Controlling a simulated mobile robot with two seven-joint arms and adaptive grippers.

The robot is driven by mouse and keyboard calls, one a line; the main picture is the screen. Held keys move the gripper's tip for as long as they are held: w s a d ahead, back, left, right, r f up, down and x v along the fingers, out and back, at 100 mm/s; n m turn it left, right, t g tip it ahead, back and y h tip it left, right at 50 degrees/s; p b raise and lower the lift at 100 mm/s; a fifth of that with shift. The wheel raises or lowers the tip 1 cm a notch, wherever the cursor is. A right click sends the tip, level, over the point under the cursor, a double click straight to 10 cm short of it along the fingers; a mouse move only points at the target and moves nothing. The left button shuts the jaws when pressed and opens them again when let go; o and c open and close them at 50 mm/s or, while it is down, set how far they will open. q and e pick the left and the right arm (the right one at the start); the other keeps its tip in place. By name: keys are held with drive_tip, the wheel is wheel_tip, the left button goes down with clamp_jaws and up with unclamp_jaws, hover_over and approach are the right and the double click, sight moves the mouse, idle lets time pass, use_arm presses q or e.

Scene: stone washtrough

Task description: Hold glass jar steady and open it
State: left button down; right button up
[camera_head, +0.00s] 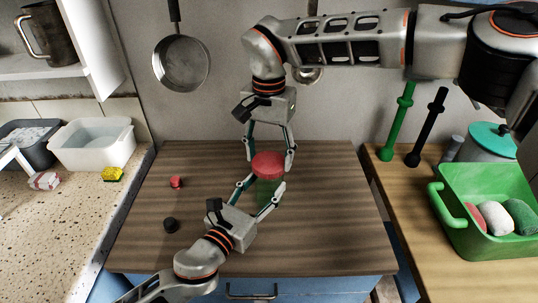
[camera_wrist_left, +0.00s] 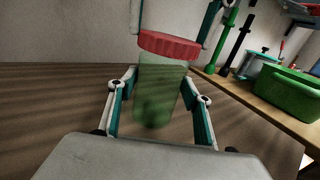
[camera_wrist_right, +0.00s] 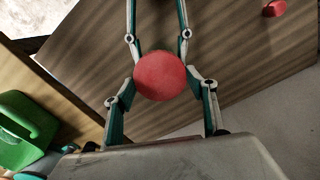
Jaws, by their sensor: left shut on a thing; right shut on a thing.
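The glass jar (camera_head: 267,190) stands upright on the wooden worktop, with a greenish clear body and a red lid (camera_head: 268,163). In the left wrist view the jar body (camera_wrist_left: 157,92) sits between my left fingers, with the red lid (camera_wrist_left: 169,44) on top. My left gripper (camera_head: 262,197) is shut on the jar body from the front. My right gripper (camera_head: 269,158) is shut on the red lid from behind and above. The right wrist view shows the round lid (camera_wrist_right: 160,76) between my right fingers, hiding the jar below.
A green bin (camera_head: 480,245) stands on the right counter, a white tub (camera_head: 92,145) on the left one. The worktop around the jar is mostly clear.

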sight(269, 161)
drive_tip(key=shift+r, duration=1.9)
use_arm(q)
drive_tip(key=c, duration=0.9)
unclamp_jaws()
